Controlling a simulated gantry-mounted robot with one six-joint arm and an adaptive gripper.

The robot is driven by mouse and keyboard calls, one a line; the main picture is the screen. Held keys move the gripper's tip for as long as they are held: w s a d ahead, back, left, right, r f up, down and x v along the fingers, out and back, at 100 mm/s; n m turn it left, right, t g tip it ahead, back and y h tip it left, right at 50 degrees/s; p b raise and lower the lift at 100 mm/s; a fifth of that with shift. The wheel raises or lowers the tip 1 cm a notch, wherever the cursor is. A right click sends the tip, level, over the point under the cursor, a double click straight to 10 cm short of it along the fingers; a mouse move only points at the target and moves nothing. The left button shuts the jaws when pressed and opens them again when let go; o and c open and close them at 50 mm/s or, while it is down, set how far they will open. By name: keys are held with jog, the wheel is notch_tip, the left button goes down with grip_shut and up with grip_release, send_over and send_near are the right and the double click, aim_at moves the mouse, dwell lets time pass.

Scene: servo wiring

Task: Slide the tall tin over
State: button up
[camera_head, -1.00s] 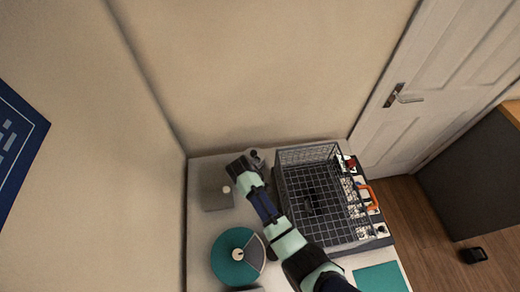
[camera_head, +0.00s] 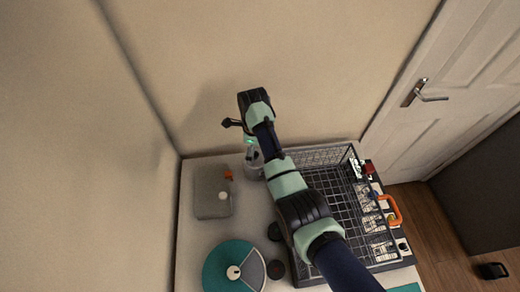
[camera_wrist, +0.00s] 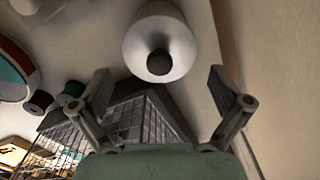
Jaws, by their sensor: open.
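A pale, round container with a dark knob on top, likely the tall tin (camera_wrist: 172,22), lies ahead of my gripper in the wrist view. In the head view it appears as a greyish cylinder (camera_head: 253,163) near the back edge of the table, partly hidden by my arm. My gripper (camera_wrist: 160,74) is open, its two fingers spread apart with nothing between them. The near side of the tin's outline reaches close to the fingertip line, but I cannot tell whether anything touches. In the head view my gripper (camera_head: 238,131) is above the tin's area, near the wall.
A wire basket (camera_head: 318,155) stands close on the right, with an orange handle (camera_head: 394,211) beyond it. A grey case (camera_head: 212,202) is left of the tin. A teal disc (camera_head: 226,270) and dark spools (camera_head: 275,269) lie in front.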

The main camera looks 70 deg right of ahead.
aim_at(255, 165)
dwell(0.3)
notch_tip(255, 165, down, 8)
jog(key=shift+r+b, duration=0.1)
jog(key=shift+b, duration=1.1)
